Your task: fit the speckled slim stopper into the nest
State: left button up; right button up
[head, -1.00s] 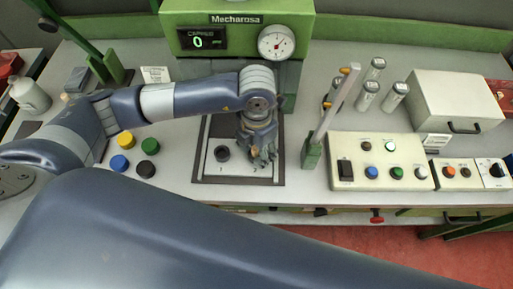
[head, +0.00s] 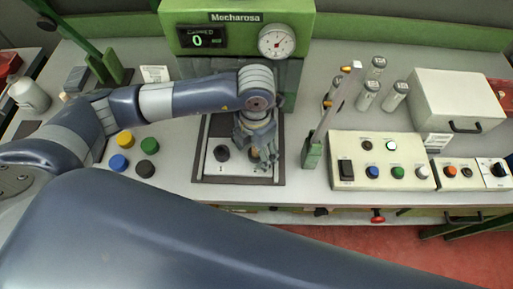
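A pale plate with a dark frame (head: 237,178) lies on the bench below the green press. A dark round piece (head: 221,153) stands on its left half, above a printed 1; I cannot tell whether it is a nest. My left gripper (head: 264,160) points down over the plate's right half, low and close to the surface. A small tan patch (head: 254,154) shows by its fingers, too small to identify as the speckled slim stopper. The fingers overlap, so their opening is unclear. The nest cannot be made out for certain. My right gripper is not in view.
Yellow, green, blue and black round pieces (head: 148,145) sit left of the plate. A lever (head: 325,122) rises right of it, beside a button panel (head: 382,176). Several capped vials (head: 368,92) and a white box (head: 456,100) stand behind. The green press (head: 238,45) is at the back.

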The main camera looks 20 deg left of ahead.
pick_arm(q)
jog(key=shift+d+r, duration=0.1)
jog(key=shift+r, duration=0.15)
jog(key=shift+w+r, duration=0.1)
jog(key=shift+r, duration=0.2)
notch_tip(320, 180, up, 11)
dwell(0.7)
